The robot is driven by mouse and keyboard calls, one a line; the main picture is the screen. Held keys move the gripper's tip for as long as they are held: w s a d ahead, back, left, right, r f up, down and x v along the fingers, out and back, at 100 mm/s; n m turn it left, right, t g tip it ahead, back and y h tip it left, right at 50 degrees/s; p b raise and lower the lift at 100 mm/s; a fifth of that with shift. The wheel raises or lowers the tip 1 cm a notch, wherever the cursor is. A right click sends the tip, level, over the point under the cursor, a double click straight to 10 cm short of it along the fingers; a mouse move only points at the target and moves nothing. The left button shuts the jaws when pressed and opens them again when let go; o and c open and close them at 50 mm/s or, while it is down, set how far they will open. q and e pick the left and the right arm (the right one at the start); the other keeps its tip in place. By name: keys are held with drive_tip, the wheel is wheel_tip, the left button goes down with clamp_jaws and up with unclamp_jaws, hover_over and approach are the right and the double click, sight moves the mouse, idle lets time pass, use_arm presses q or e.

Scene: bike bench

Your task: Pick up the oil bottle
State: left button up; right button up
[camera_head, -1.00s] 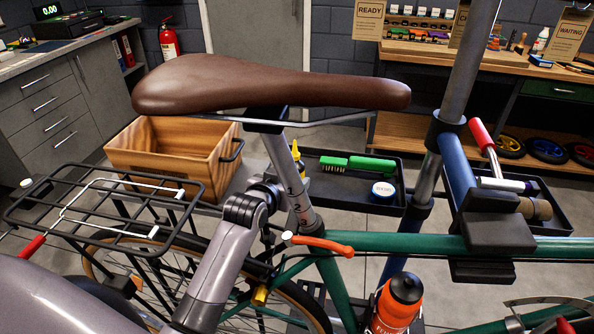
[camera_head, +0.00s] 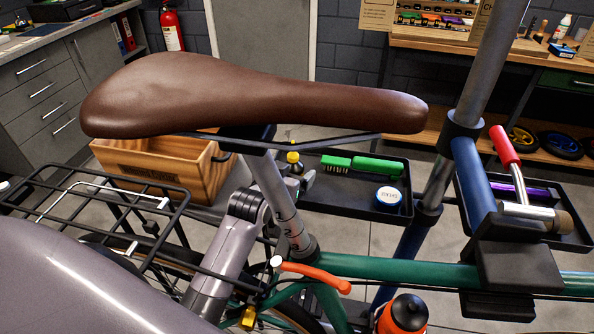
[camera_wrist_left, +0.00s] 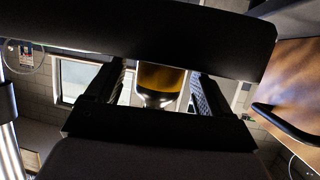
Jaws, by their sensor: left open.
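In the left wrist view an amber bottle body (camera_wrist_left: 160,77) shows between the two open, ridged fingers of my left gripper (camera_wrist_left: 160,92). There is a visible gap on either side of it. My right gripper is not in view.
The brown saddle (camera_head: 230,95), seat post (camera_head: 268,180) and green frame tube (camera_head: 400,269) stand close around my left arm. A wooden crate (camera_head: 150,172) is left of the tray (camera_head: 350,205). The tray also holds a green brush (camera_head: 375,167) and a round tin (camera_head: 389,197).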

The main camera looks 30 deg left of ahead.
use_arm(q)
drive_tip(key=shift+s+r, duration=0.1)
drive_tip(key=shift+s, duration=0.05)
drive_tip(key=shift+c, duration=0.7)
drive_tip(key=c, duration=1)
drive_tip(key=shift+c, duration=0.2)
